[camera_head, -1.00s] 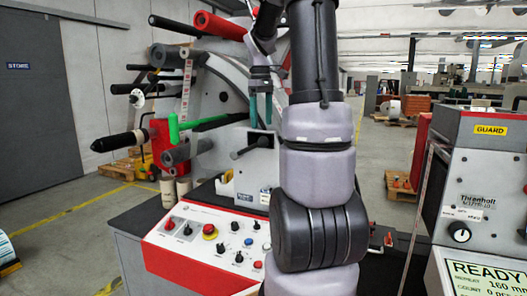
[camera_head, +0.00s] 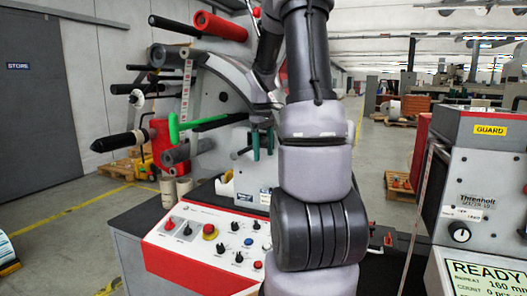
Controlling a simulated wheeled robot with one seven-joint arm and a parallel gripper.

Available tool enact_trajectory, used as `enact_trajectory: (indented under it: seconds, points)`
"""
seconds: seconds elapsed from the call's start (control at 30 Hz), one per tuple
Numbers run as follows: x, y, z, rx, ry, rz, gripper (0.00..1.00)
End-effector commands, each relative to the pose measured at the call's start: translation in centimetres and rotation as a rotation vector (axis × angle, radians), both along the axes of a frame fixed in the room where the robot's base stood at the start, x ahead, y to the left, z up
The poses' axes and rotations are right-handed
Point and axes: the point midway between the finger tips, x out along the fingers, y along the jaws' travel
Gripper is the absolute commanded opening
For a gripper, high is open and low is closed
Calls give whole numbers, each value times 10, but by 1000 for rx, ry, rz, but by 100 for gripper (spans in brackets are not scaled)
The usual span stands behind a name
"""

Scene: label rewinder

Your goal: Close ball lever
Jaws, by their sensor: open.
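A short black lever (camera_head: 242,152) with a rounded end juts from the white block on the rewinder's front; I take it as the ball lever, though no label shows this. My gripper (camera_head: 263,155) is open, its two green fingers pointing down. In the picture the fingers overlap the lever's right end, which they hide. I cannot tell whether they touch it or whether it lies between them.
A green handle (camera_head: 174,128) and several rollers stick out to the left. The control panel (camera_head: 208,243) with knobs and buttons lies below. A grey guard unit (camera_head: 482,160) stands at right. My arm hides the middle of the machine.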

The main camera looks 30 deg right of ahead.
Motion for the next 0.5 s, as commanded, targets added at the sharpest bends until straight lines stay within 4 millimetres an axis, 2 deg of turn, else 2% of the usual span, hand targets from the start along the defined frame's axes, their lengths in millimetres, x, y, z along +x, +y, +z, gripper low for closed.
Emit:
enact_trajectory:
  seconds: [0.13,0.33,0.5]
  points:
    - [0,0,0,0,0,0,76]
    - [0,0,0,0,0,0,0]
    - [0,0,0,0,0,0,0]
